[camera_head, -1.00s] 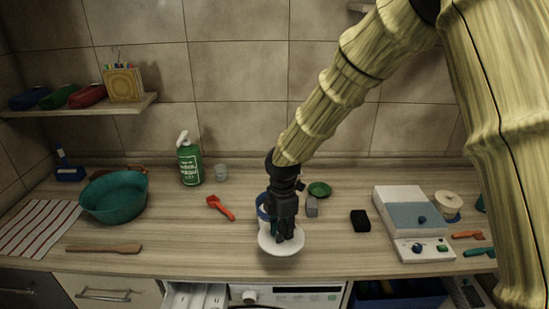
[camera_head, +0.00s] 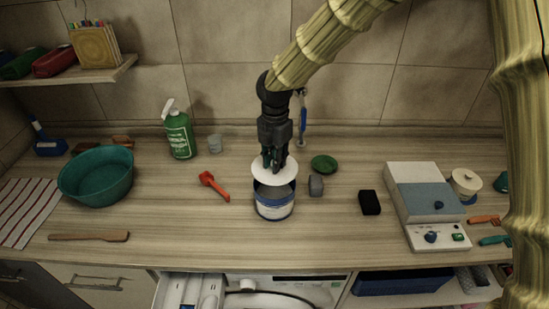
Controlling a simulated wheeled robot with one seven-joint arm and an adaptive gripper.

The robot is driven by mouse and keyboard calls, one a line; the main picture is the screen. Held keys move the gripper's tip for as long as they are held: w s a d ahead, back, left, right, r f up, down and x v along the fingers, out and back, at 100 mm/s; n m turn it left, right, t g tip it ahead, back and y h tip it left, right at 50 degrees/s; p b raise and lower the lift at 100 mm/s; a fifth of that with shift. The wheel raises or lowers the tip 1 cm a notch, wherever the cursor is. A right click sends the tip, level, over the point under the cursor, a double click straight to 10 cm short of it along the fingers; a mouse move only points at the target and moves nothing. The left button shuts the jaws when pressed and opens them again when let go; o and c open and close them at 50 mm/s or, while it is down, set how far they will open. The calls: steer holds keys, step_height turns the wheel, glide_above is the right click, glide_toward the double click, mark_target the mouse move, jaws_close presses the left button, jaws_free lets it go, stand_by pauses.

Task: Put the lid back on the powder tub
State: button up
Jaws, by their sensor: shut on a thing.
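The powder tub (camera_head: 274,207) is a white and blue round container standing on the counter near its front edge, with its open top showing. The white round lid (camera_head: 260,176) is tilted above and behind the tub's opening, covering the rear part of it in this view. My gripper (camera_head: 273,165) points down and is shut on the lid. The fingertips are dark and small, so the exact grip is hard to see. I cannot tell whether the lid touches the tub's rim.
A red scoop (camera_head: 213,186) lies left of the tub. A grey block (camera_head: 316,185), a green dish (camera_head: 323,164) and a black sponge (camera_head: 369,202) are to the right, with a scale-like device (camera_head: 430,236) beyond. A teal basin (camera_head: 97,175) stands left. An open drawer (camera_head: 189,291) is below.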

steer(key=shift+f+b, duration=1.15)
steer(key=shift+f, duration=1.45)
steer(key=shift+p, duration=0.55)
steer(key=shift+f+p, duration=0.15)
steer(key=shift+p, duration=0.4)
stand_by(1.5)
steer(key=o, duration=0.8)
steer(key=shift+o, duration=0.4)
steer(key=o, duration=0.4)
steer(key=shift+o, duration=0.2)
